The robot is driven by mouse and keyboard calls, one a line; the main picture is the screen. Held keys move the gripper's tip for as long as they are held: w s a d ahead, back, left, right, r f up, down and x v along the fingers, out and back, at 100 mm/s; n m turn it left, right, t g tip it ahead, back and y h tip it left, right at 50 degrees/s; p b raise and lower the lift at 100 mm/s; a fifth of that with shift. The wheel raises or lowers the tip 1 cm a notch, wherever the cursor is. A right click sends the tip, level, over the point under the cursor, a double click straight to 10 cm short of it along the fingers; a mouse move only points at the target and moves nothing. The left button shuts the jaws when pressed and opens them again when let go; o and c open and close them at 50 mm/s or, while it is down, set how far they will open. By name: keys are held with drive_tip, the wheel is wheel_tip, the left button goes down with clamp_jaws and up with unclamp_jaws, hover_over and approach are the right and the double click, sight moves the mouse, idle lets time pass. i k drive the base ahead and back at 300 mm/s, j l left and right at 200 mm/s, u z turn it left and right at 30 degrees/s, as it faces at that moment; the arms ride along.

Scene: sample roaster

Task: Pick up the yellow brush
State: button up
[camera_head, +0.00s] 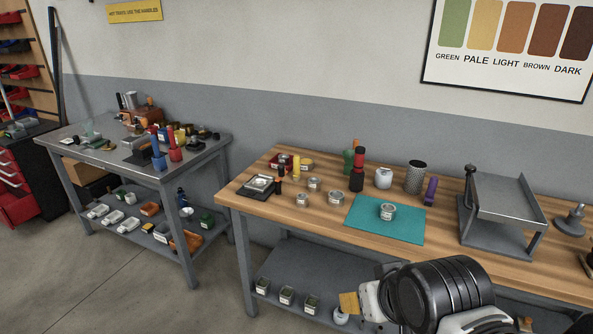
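A small upright item with a yellow top (180,136) stands on the grey metal table at left, among red and blue items. It may be the yellow brush, but it is too small to tell. A second thin item with yellow (296,164) stands at the back left of the wooden bench, beside a red container; I cannot tell what it is either. My arm, with black and white links, shows at the bottom right, in front of the bench. I cannot make out my gripper's fingers or anything held.
The wooden bench (470,254) holds several tins, a teal mat (362,226), a dark scale (258,187), a perforated cylinder (415,177) and a metal stand (500,205). The grey metal table (108,157) is crowded. Open floor (105,280) lies at front left.

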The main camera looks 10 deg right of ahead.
sight(296, 174)
drive_tip(key=i+j+z, duration=0.1)
drive_tip(key=i, duration=0.4)
drive_tip(key=i+j+z, duration=0.1)
drive_tip(key=i+j, duration=0.15)
drive_tip(key=i, duration=0.2)
drive_tip(key=i+j+z, duration=0.1)
drive_tip(key=i+j, duration=0.15)
drive_tip(key=i, duration=0.25)
drive_tip(key=i+j+z, duration=0.1)
drive_tip(key=i+j, duration=0.15)
drive_tip(key=i, duration=0.2)
